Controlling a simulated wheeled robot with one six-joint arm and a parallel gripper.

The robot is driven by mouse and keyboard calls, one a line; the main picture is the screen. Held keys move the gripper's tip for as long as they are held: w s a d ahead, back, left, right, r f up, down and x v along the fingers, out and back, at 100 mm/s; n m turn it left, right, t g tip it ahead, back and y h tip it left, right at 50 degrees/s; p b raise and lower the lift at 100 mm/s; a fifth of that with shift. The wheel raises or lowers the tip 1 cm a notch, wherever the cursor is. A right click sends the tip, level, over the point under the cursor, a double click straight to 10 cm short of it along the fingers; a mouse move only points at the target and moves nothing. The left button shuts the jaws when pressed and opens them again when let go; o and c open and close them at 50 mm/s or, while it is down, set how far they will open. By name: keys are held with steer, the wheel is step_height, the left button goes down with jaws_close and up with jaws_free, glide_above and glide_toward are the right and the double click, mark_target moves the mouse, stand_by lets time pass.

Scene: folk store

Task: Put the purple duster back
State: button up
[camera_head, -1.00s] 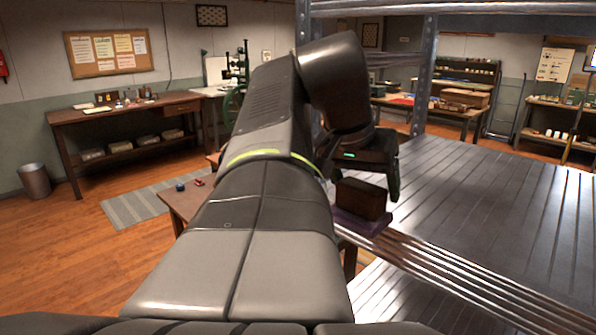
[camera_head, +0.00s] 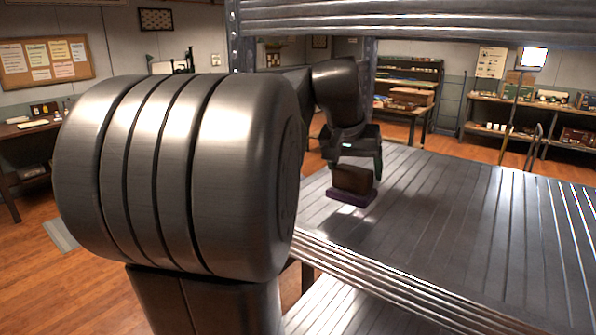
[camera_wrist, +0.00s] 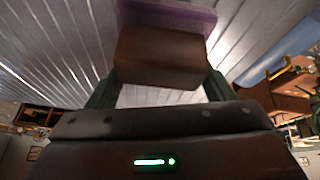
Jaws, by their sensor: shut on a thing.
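The purple duster (camera_head: 350,196) has a brown block-shaped handle on top and a purple pad underneath. My gripper (camera_head: 355,168) is shut on its brown handle and points down, with the pad lowest. The duster is over the near left part of the ribbed metal shelf (camera_head: 450,215). I cannot tell whether the pad touches the shelf or is slightly above it. In the wrist view the duster's brown handle (camera_wrist: 158,58) is between the green-dark fingers, with the purple pad beyond it and the ribbed metal behind.
A metal upright (camera_head: 368,85) and an upper shelf beam (camera_head: 400,22) frame the shelf. The shelf surface right of the duster is bare. Another metal shelf level (camera_head: 340,308) is below. Benches with goods (camera_head: 560,110) stand along the back wall.

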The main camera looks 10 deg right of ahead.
mark_target(359, 179)
steer(key=shift+w+d+r, duration=0.1)
steer(key=shift+w+d, duration=0.55)
steer(key=shift+d, duration=0.15)
steer(key=shift+w+d+f+p, duration=0.15)
steer(key=shift+f+p, duration=0.25)
steer(key=shift+f, duration=1.4)
steer(key=shift+f, duration=0.2)
steer(key=o, duration=1.3)
steer(key=shift+r, duration=0.1)
